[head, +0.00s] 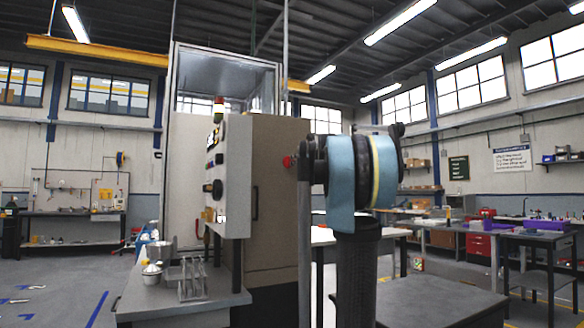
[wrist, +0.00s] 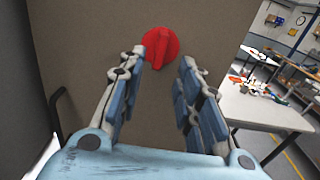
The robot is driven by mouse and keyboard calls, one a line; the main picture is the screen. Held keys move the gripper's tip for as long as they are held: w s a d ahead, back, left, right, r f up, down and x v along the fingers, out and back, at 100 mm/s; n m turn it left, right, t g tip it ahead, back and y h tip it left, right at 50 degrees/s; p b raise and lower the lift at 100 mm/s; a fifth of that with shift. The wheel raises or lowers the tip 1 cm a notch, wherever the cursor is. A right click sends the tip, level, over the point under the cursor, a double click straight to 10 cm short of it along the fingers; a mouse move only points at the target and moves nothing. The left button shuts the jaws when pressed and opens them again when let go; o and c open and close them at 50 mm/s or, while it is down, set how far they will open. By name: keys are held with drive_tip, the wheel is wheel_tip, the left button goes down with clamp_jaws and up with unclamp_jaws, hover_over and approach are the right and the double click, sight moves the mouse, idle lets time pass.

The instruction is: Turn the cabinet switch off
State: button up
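The cabinet switch is a red round rotary knob (wrist: 161,47) with a raised grip bar on the plain brown side panel of the cabinet (wrist: 95,30). In the wrist view the bar stands close to upright, tilted slightly. The head view also shows the red switch (head: 288,161) on the side of the beige cabinet (head: 276,205). My gripper (wrist: 164,58) is open, with its blue-padded fingers pointing at the panel. The switch shows beyond and between the fingertips, and nothing is held. Whether a fingertip touches the panel cannot be told. In the head view my arm hides the gripper.
A black handle (wrist: 58,112) sits on the cabinet at the wrist view's left. A white table (wrist: 262,108) with small items stands to the right. In the head view, a grey bench (head: 170,296) with metal parts stands at front left and a dark-topped table (head: 440,298) at front right.

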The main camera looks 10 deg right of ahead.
drive_tip(key=x, duration=0.6)
drive_tip(key=shift+w, duration=0.15)
clamp_jaws()
